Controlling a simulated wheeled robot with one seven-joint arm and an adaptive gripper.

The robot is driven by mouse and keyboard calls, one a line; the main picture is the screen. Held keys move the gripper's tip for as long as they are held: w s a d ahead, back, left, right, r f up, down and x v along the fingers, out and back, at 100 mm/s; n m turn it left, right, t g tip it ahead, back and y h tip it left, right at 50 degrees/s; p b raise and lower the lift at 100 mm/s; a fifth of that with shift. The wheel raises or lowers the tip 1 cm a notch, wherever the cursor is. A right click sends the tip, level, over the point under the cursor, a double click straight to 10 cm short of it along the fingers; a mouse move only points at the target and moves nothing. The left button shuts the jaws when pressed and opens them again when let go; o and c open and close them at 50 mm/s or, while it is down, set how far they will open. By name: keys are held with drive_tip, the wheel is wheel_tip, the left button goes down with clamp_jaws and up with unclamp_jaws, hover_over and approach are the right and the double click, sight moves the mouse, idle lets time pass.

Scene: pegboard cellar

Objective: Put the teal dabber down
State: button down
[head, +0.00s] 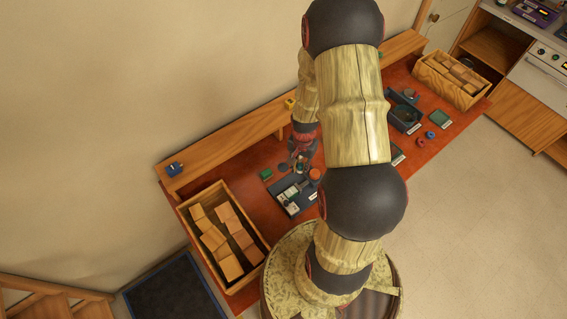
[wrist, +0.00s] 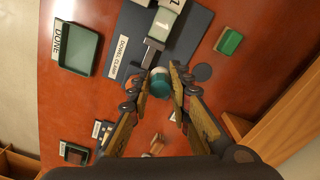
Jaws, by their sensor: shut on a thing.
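The teal dabber (wrist: 160,84) is between the fingertips of my gripper (wrist: 161,80) in the wrist view, with a pale cap on its far end. My gripper is shut on it. In the head view my gripper (head: 300,163) is over the red-brown bench, by the back edge of a dark blue board (head: 282,208). In the wrist view the board (wrist: 116,62) bears a DOWEL CLAMP label and a grey and pale green clamp (wrist: 162,30). A dark round spot (wrist: 203,72) lies just right of the fingers. Whether the dabber touches the board I cannot tell.
A green block (wrist: 229,41) lies right of the board. A green tray marked DONE (wrist: 79,48) stands to the left. In the head view, wooden crates of blocks stand at the left (head: 253,267) and far right (head: 423,73). A wooden ledge (head: 225,146) runs along the back.

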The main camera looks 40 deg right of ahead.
drive_tip(key=w+f, duration=0.3)
drive_tip(key=w, duration=0.3)
drive_tip(key=p, duration=0.1)
hover_over(283, 167)
drive_tip(key=f, duration=0.4)
drive_tip(key=shift+s+f, duration=0.25)
drive_tip(key=shift+f, duration=0.15)
drive_tip(key=shift+w+f, duration=0.1)
drive_tip(key=shift+f, duration=0.1)
drive_tip(key=shift+w+f+p, duration=0.15)
drive_tip(key=shift+f+p, duration=0.2)
drive_tip(key=shift+f, duration=1.3)
drive_tip(key=shift+f, duration=0.1)
drive_tip(key=c, duration=1.6)
unclamp_jaws()
drive_tip(key=shift+c, duration=0.2)
